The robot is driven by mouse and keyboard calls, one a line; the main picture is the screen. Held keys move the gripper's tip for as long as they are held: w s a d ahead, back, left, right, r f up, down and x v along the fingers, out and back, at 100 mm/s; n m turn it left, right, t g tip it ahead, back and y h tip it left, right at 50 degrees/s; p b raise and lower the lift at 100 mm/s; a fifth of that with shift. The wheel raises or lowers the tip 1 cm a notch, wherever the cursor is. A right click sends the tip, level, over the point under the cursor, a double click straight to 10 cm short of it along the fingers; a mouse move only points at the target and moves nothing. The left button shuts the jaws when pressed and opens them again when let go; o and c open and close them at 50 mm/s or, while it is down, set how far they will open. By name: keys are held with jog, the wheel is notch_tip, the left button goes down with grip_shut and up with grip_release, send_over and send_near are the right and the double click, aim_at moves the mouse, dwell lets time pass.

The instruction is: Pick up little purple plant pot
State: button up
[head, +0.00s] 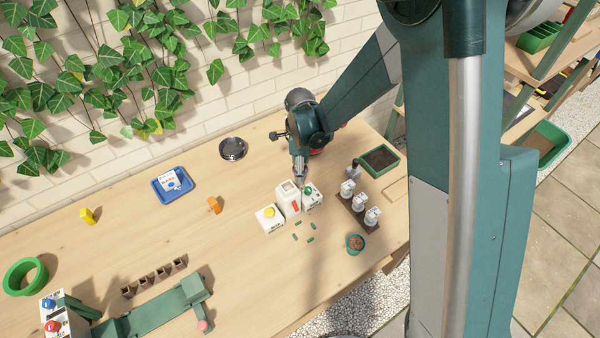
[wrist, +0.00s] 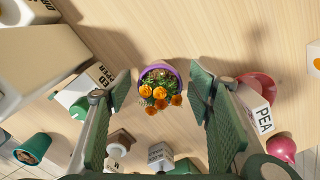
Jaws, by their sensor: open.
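The little purple plant pot (wrist: 158,67) shows in the wrist view with orange flowers and green leaves in it. It is in the upper middle of that view, beyond the gap between my fingers. My gripper (wrist: 160,88) is open, one green-padded finger on each side of the plant, with bare space between each finger and the pot. In the head view my gripper (head: 300,164) points down over the wooden table behind the white boxes. I cannot make out the purple pot clearly in the head view.
White boxes (head: 270,217) stand close in front of my gripper. A rack with white bottles (head: 348,188) and a green tray (head: 380,159) are to the right. A pink-red object (wrist: 256,88) is beside my right finger. Table (head: 190,235) to the left has free room.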

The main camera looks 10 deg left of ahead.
dwell(0.5)
jog(key=c, duration=1)
jog(key=shift+r, duration=0.1)
jog(key=shift+c, duration=0.2)
jog(key=shift+r+p, duration=0.5)
jog(key=shift+r, duration=4.4)
